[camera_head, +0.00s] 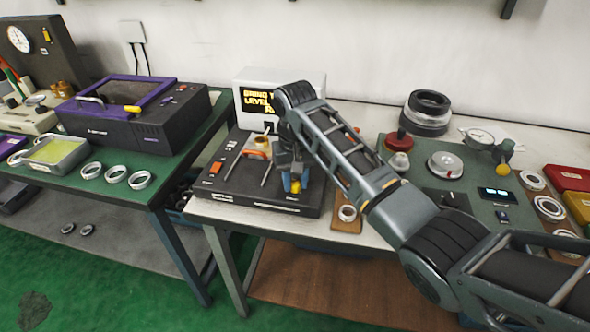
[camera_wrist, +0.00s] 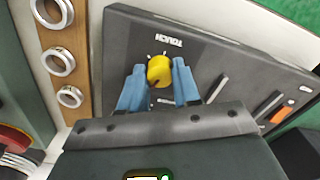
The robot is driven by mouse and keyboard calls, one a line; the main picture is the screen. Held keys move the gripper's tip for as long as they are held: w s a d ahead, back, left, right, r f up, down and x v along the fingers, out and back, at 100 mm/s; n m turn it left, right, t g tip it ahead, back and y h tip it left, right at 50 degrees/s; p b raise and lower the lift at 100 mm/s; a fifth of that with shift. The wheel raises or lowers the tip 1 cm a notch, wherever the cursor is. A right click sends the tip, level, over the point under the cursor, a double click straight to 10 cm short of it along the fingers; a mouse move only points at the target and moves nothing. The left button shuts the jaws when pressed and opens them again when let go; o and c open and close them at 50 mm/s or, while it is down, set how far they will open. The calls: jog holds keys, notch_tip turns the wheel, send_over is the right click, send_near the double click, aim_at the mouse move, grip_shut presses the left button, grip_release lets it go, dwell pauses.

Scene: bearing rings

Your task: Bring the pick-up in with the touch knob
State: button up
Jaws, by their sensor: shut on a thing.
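The touch knob (camera_wrist: 160,71) is yellow and sits on a dark machine panel, below the printed word TOUCH in the wrist view. My gripper (camera_wrist: 160,85) has its two blue fingers on either side of the knob, shut on it. In the head view my gripper (camera_head: 291,184) reaches down to the front right of the dark machine (camera_head: 240,190), with the yellow knob (camera_head: 296,186) just beside the fingers. The pick-up itself I cannot make out clearly. A screen (camera_head: 256,101) behind the machine shows yellow text, partly hidden by my arm.
A wooden strip with metal rings (camera_wrist: 70,97) lies beside the machine. An orange-handled lever (camera_wrist: 272,104) stands on the panel. A purple-lidded machine (camera_head: 140,112) is on the left table. Gauges and a black ring stack (camera_head: 427,110) stand to the right.

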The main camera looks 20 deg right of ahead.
aim_at(295, 182)
jog(key=m+p, duration=0.3)
jog(key=m, duration=0.1)
jog(key=shift+r+m+p, duration=0.15)
jog(key=shift+m+p, duration=0.2)
jog(key=shift+m, duration=0.05)
jog(key=shift+m+p, duration=0.4)
jog(key=shift+m, duration=2.3)
jog(key=o, duration=1.1)
jog(key=shift+c, duration=0.2)
notch_tip(295, 182, up, 8)
jog(key=shift+f+b, duration=0.25)
jog(key=shift+b, duration=0.2)
